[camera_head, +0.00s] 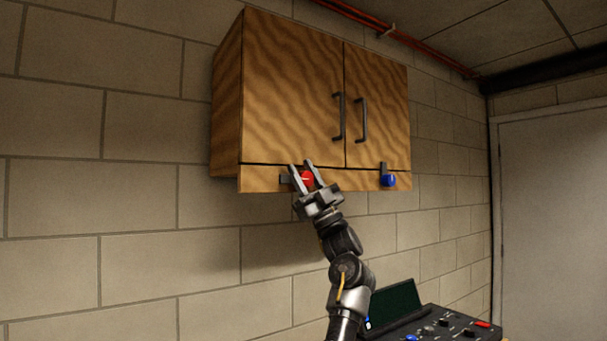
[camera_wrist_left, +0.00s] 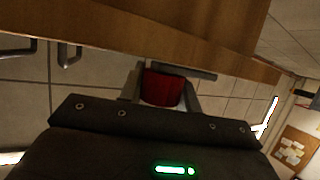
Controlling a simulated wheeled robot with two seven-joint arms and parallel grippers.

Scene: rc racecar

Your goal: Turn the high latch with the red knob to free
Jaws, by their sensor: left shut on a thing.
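The red knob (camera_head: 307,179) sits on the lower rail of the wooden wall cabinet (camera_head: 290,90). A dark latch bar (camera_head: 285,179) shows to its left and looks about level. My left gripper (camera_head: 301,168) reaches up from below and is shut on the red knob, one finger on each side. In the left wrist view the red knob (camera_wrist_left: 162,88) is between the fingers, with the dark bar (camera_wrist_left: 185,70) behind it. The gripper hides part of the knob. My right gripper is not in view.
A blue knob (camera_head: 389,180) with an upright dark latch is at the right of the rail. Both cabinet doors are shut, with dark handles (camera_head: 339,117). A black console (camera_head: 440,325) with a screen stands below right. Bare block wall lies to the left.

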